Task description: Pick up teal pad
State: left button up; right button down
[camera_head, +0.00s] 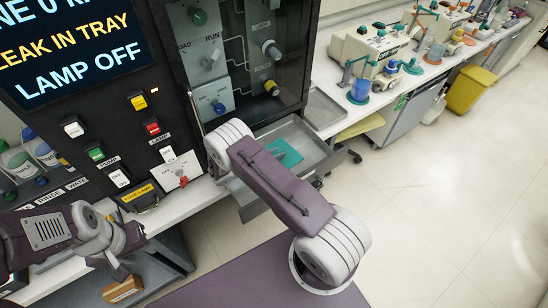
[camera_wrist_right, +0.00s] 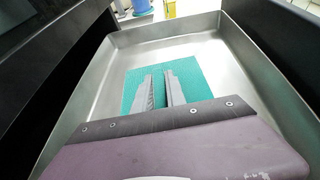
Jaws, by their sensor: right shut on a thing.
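The teal pad (camera_head: 286,152) is a flat square in the open metal drawer tray (camera_head: 312,143) under the dark cabinet. In the right wrist view the pad (camera_wrist_right: 200,83) lies around and beneath the fingers of my right gripper (camera_wrist_right: 158,84). The two grey fingers are close together and shut on the pad, with a narrow teal strip showing between them. In the head view my right arm hides this gripper and part of the pad. My left gripper (camera_head: 127,250) is at the lower left, clear of the tray; its fingers are unclear.
A bench with instruments (camera_head: 372,50) and a yellow bin (camera_head: 470,90) are at the right. The floor at right is clear.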

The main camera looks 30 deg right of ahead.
jog(key=shift+s+r, duration=0.1)
jog(key=shift+s+r, duration=0.1)
jog(key=shift+r, duration=0.15)
notch_tip(320, 180, up, 10)
jog(key=s+d+p, duration=0.1)
jog(key=s+p, duration=0.2)
jog(key=s, duration=1.6)
jog(key=shift+s+d+r, duration=0.2)
jog(key=shift+s+r, duration=0.05)
jog(key=shift+r, duration=0.15)
